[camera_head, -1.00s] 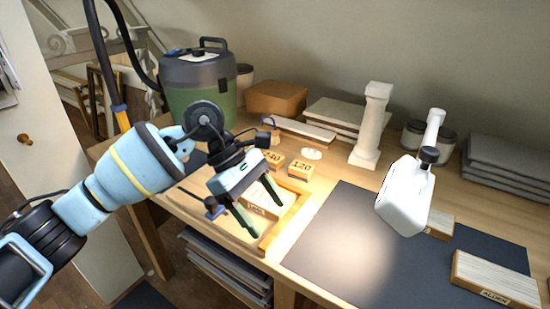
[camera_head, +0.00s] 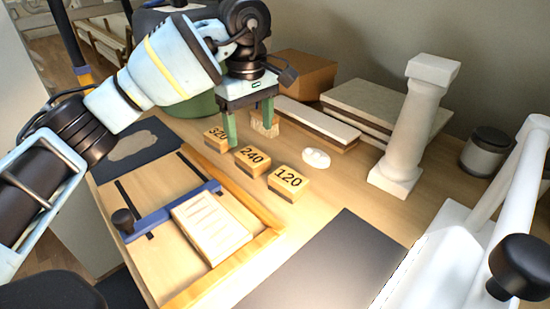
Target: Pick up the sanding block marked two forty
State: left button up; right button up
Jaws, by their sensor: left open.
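The sanding block marked 240 (camera_head: 252,161) is a small wooden block with a dark underside. It sits on the bench, the middle one of three in a slanting row. The block marked 320 (camera_head: 216,138) is to its left and the block marked 120 (camera_head: 288,183) to its right. My left gripper (camera_head: 252,134) points down with its green fingers apart and nothing between them that I can tell is held. It is just behind and above the 240 block; whether it touches is unclear. My right gripper is not in view.
A wooden jig (camera_head: 240,205) with a blue bar and pale piece lies in front. A white column (camera_head: 410,130), a small white lump (camera_head: 316,158) and flat slabs (camera_head: 315,125) stand behind. A dark mat (camera_head: 335,270) lies in front.

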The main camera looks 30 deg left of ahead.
aim_at(252, 155)
pick_arm(q)
jog(key=shift+w+f, duration=0.1)
jog(key=shift+f, duration=0.05)
jog(key=shift+s+a+f, duration=0.1)
jog(key=shift+s+f, duration=0.05)
jog(key=shift+s, duration=0.05)
jog(key=shift+f, duration=1.2)
notch_tip(252, 155, down, 4)
jog(key=shift+w+f+b, duration=0.1)
jog(key=shift+b, duration=0.3)
jog(key=shift+f, duration=0.4)
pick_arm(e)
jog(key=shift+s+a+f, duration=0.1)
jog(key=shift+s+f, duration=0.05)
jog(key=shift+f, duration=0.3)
pick_arm(q)
jog(key=shift+c, duration=0.3)
